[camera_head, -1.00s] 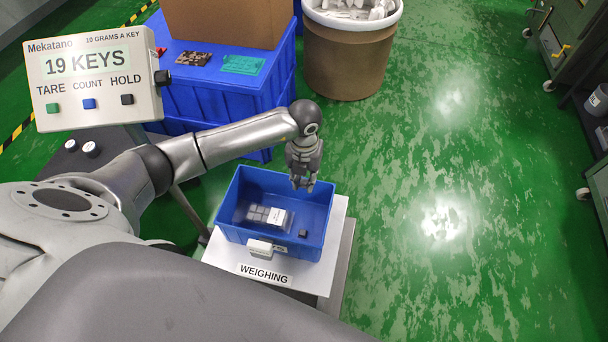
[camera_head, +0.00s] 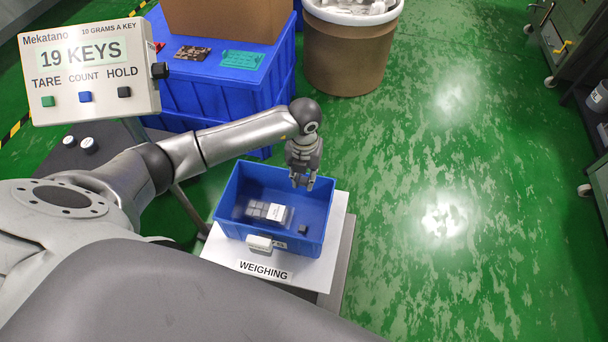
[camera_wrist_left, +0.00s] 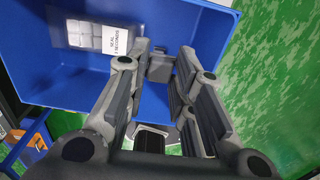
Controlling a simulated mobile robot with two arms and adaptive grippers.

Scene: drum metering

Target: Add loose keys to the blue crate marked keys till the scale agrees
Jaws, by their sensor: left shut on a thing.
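The blue crate (camera_head: 320,218) stands on the white weighing plate in the head view. It holds a clear bag of grey keys (camera_head: 262,210) with a white label, and one dark loose key (camera_head: 303,229) right of the bag. The scale display (camera_head: 82,55) reads 19 KEYS. My left gripper (camera_head: 302,183) points down over the crate's far right part. The bag also shows there (camera_wrist_left: 95,38). My right gripper is not in view.
The weighing platform (camera_head: 262,268) carries the crate. Behind it stand a large blue bin (camera_head: 210,98) with a cardboard box (camera_head: 225,20) on it, and a brown drum (camera_head: 348,55) with pale contents.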

